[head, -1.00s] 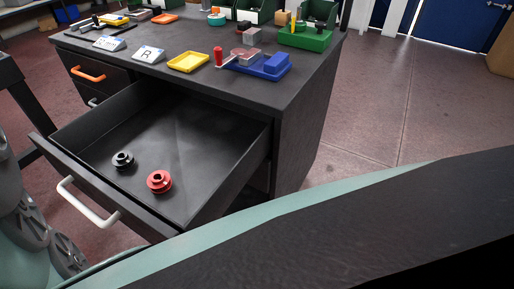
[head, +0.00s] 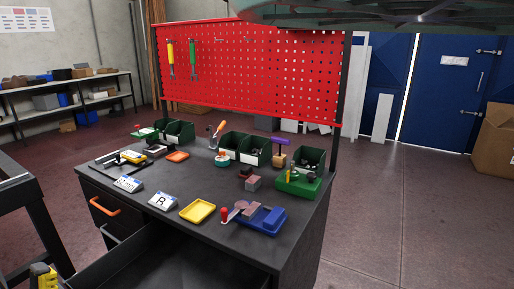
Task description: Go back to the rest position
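My gripper is not in view in the head view. A teal and dark part of my own body crosses the top right. The dark workbench (head: 290,232) stands in front of me. Its top drawer (head: 165,262) is pulled out, and the drawer's front and contents are cut off by the bottom edge. On the bench top are a yellow tray (head: 197,211), a blue fixture (head: 262,219) with a red-knobbed lever, two lettered signs and a green box (head: 298,184).
A dark frame (head: 30,205) stands at the left. A yellow and black item (head: 42,277) shows at the lower left.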

